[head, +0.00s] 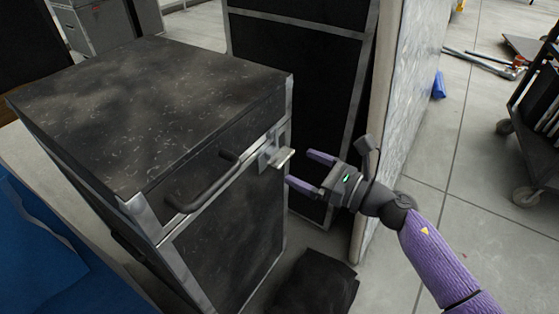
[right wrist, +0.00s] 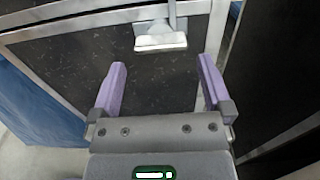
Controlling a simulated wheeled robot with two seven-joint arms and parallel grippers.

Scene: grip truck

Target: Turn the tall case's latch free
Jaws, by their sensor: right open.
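The case (head: 150,110) in the head view is black with metal edges, and a dark bar handle (head: 205,190) is on its front face. Its metal latch (head: 277,157) sticks out near the right front edge. My right gripper (head: 303,169) is open just right of the latch, its purple fingers pointing at it and apart from it. In the right wrist view the latch (right wrist: 160,37) lies ahead of and between the two open fingers (right wrist: 160,80), with nothing held. My left gripper is not in view.
A taller black case (head: 300,70) stands behind, beside a pale upright panel (head: 400,100). A dark soft item (head: 315,283) lies on the floor below my right gripper. Blue fabric (head: 45,260) is at the left. A wheeled cart (head: 540,120) stands at far right, with open floor before it.

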